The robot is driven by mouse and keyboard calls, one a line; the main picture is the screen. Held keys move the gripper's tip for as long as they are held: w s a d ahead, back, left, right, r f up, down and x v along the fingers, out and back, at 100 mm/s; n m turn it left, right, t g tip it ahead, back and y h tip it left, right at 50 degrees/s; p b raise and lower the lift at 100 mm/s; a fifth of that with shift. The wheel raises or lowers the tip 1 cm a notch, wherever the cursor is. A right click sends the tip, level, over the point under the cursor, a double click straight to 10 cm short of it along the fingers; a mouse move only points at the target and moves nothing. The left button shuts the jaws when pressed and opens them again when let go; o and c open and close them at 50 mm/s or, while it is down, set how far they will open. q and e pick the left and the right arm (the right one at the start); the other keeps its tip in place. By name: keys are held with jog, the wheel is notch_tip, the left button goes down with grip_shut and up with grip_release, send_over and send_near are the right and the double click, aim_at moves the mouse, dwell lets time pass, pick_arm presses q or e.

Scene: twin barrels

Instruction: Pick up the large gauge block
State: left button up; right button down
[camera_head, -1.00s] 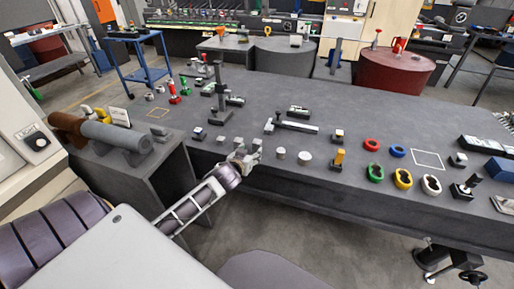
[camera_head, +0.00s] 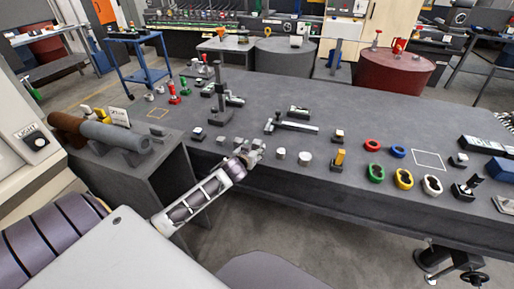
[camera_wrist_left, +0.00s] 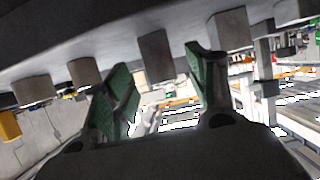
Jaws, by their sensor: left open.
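Two small grey blocks stand near the table's front edge in the head view; the right one (camera_head: 238,141) is close beside my gripper, the other (camera_head: 221,140) just left of it. I cannot tell surely which is the large gauge block. My left gripper (camera_head: 250,150) is at the table edge. In the left wrist view, which looks upside down, my left gripper (camera_wrist_left: 160,62) is open with green-padded fingers spread. A grey block (camera_wrist_left: 155,55) shows in the gap between them, not visibly gripped. Another grey block (camera_wrist_left: 234,28) is beside the right finger. My right gripper is not in view.
Two short grey cylinders (camera_head: 305,158) stand right of the gripper. A dark stand (camera_head: 219,95) rises behind it. A yellow-topped block (camera_head: 338,160) and coloured rings (camera_head: 403,179) are further right. A side bench with a pipe (camera_head: 117,137) is at left.

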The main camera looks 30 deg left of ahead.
aim_at(256, 147)
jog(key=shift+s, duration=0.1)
pick_arm(q)
jog(key=shift+w+f, duration=0.1)
jog(key=shift+w, duration=0.1)
jog(key=shift+w+a+f, duration=0.2)
jog(key=shift+w, duration=0.25)
jog(key=shift+b+x, duration=0.35)
jog(key=shift+x, duration=1.2)
jog(key=shift+w+a+f, duration=0.1)
jog(key=shift+w, duration=0.15)
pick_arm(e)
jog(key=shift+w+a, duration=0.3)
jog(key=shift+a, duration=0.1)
pick_arm(q)
jog(key=shift+c, duration=0.5)
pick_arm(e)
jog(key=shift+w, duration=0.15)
